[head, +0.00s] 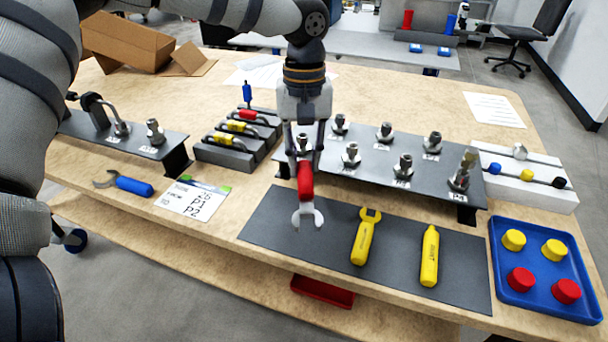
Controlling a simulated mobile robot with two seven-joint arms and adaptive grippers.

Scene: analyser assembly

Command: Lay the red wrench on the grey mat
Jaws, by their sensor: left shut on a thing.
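My left gripper (306,165) points down and is shut on the red wrench (305,185). The wrench hangs with its grey open-ended jaw (307,216) toward the front, over the left part of the grey mat (270,226). I cannot tell whether the wrench touches the mat. A yellow wrench (364,240) and a yellow marker-like tool (430,256) lie on the mat to its right. My right gripper is not in view.
A raised grey plate with metal fittings (380,165) stands right behind the mat. A blue tray (507,287) with yellow and red caps is at right. A blue-handled wrench (128,184) and a label card (193,197) lie at left. A grey tool rack (225,153) stands behind them.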

